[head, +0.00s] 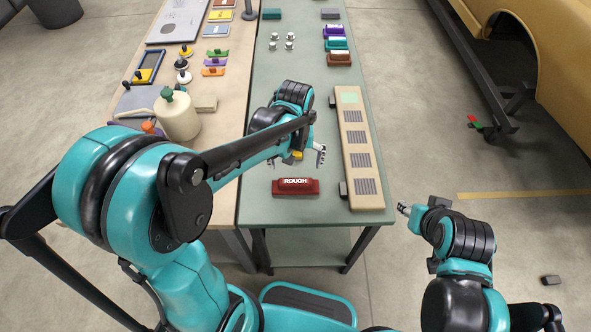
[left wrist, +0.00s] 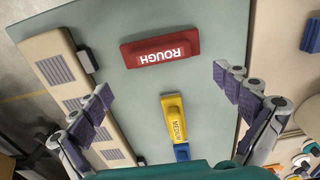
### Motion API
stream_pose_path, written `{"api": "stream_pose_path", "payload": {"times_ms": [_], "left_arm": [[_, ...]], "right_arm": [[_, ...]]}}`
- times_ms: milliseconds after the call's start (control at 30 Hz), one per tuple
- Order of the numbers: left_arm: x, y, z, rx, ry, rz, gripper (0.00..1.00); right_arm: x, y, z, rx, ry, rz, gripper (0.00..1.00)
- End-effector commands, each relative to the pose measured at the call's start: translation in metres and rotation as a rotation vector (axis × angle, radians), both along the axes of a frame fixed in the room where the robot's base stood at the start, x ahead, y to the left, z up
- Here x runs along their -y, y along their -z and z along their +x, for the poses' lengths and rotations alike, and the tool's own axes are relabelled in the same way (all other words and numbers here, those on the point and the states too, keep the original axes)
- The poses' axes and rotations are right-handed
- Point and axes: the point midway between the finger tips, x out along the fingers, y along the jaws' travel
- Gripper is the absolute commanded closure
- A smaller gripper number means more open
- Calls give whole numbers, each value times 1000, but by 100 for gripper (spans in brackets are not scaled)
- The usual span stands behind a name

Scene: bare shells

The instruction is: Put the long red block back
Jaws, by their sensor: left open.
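The long red block (head: 295,187), marked ROUGH, lies flat near the front of the green table. It also shows in the left wrist view (left wrist: 160,48), beyond my fingertips. My left gripper (head: 312,153) is open and empty above the table, behind the red block in the head view, with its fingers (left wrist: 162,83) spread apart. A yellow block marked MEDIUM (left wrist: 173,118) and a blue block (left wrist: 182,152) lie in line with the red one, mostly hidden in the head view by my left arm. My right gripper (head: 405,209) is off the table's right edge; its opening is unclear.
A long beige board (head: 351,120) with grey lined patches lies along the green table's (head: 240,205) right side. Purple, teal and brown blocks (head: 340,59) stand farther back. A beige jug (head: 177,116) and tools crowd the left table. The green table's front-left corner is bare.

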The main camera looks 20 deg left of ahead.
Motion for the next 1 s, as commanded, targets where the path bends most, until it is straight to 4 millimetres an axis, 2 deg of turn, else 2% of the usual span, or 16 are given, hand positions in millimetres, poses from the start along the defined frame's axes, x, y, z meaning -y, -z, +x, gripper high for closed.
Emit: {"api": "stream_pose_path", "payload": {"times_ms": [33, 300, 600, 800, 1000], "left_arm": [[0, -9, 0, 0, 0, 0, 0], [-4, -33, -8, 42, 18, -4, 0], [-29, -78, -60, 334, 146, 9, 0], [-42, -87, -90, 518, 226, 53, 0], [-47, -88, -102, 607, 266, 84, 0]], "right_arm": [[0, -4, 0, 0, 0, 0, 60], [0, -6, 0, 0, 0, 0, 60], [0, -6, 0, 0, 0, 0, 60], [0, -6, 0, 0, 0, 0, 60], [0, -6, 0, 0, 0, 0, 60]]}}
